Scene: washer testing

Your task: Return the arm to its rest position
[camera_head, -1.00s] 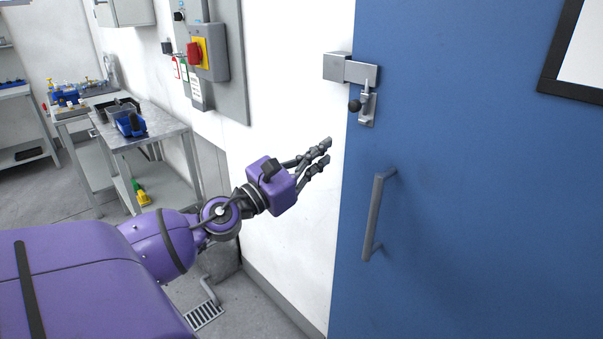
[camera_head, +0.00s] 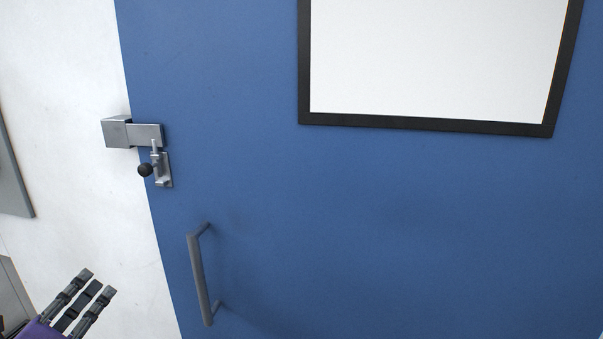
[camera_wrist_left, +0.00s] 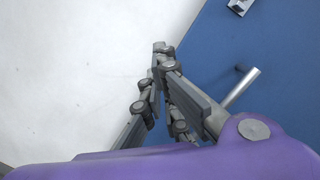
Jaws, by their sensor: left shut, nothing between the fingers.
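My left gripper (camera_head: 84,302) shows at the lower left of the head view, in front of the white wall and to the left of the blue door. Only its dark grey fingers and a bit of its purple body are in that view. In the left wrist view its fingers (camera_wrist_left: 160,50) come together at the tips, shut and empty. The fingers are apart from the door handle. My right gripper is not in view.
The blue door (camera_head: 400,220) fills most of the head view, with a grey bar handle (camera_head: 199,275), a metal latch with a black knob (camera_head: 145,170), and a black-framed white panel (camera_head: 430,60). White wall (camera_head: 60,190) lies to the left.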

